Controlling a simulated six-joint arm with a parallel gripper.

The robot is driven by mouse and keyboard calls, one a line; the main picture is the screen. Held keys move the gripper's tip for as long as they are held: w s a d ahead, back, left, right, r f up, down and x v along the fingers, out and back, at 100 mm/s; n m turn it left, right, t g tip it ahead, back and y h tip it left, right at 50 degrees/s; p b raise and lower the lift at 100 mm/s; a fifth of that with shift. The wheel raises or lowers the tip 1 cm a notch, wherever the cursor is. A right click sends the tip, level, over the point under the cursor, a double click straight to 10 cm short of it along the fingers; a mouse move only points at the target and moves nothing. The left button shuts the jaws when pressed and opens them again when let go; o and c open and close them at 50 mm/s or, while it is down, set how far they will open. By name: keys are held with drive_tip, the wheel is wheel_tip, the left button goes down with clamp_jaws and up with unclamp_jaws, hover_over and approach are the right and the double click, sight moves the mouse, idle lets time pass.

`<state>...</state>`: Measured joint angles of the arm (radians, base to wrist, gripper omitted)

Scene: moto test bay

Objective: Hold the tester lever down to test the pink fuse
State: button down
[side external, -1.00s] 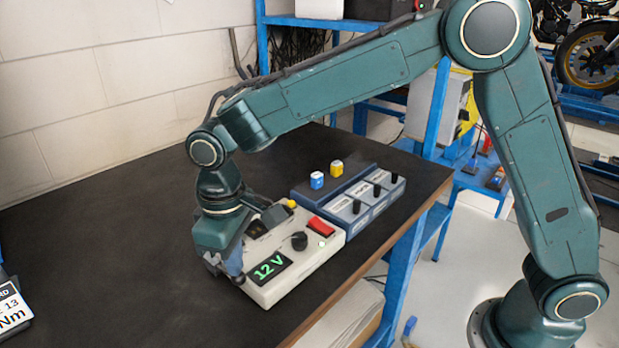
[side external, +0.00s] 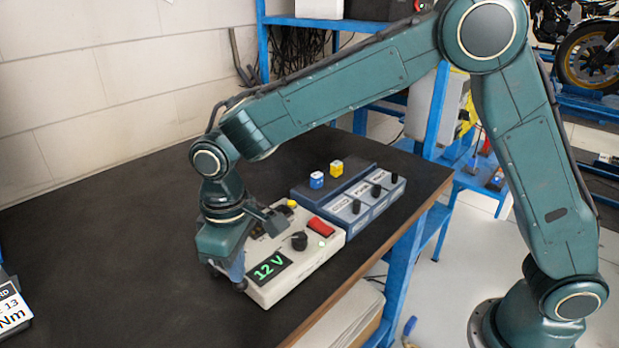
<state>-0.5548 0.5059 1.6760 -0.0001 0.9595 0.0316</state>
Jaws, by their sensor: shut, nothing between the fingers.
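The beige tester (side external: 290,287) lies on the dark bench with a lit green "12 V" display (side external: 269,267), a black knob (side external: 299,241), a red switch (side external: 321,227) and a small pale-green light. A yellow piece (side external: 292,204) shows at its far end; I cannot tell whether it belongs to the lever. My gripper (side external: 240,284) is shut and empty, pointing down at the tester's left front corner. I cannot tell whether it touches anything. My gripper and wrist hide the tester's left side. I cannot make out the pink fuse.
A blue rack (side external: 355,222) with several black knobs and labels stands behind the tester. A blue fuse (side external: 316,180) and a yellow fuse (side external: 336,168) stand on its back part. The bench (side external: 100,250) is clear to the left, apart from a device (side external: 12,306) at the left edge.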

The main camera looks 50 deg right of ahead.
drive_tip(key=shift+s+f, duration=0.1)
drive_tip(key=shift+f, duration=0.45)
idle(0.4)
drive_tip(key=shift+r, duration=0.2)
idle(1.5)
wheel_tip(320, 180, up, 9)
drive_tip(key=shift+f, duration=0.15)
idle(1.2)
drive_tip(key=s+d+r+m+t, duration=0.1)
drive_tip(key=s+d+r, duration=0.3)
drive_tip(key=d, duration=0.4)
drive_tip(key=s+d+r+m+t, duration=0.1)
drive_tip(key=s+d+r+m, duration=0.1)
drive_tip(key=s+d+r, duration=0.35)
drive_tip(key=s+d+f+m+t, duration=0.3)
drive_tip(key=s+d+f, duration=0.1)
drive_tip(key=s+d, duration=0.7)
drive_tip(key=shift+s+d+t, duration=0.3)
drive_tip(key=shift+s, duration=0.7)
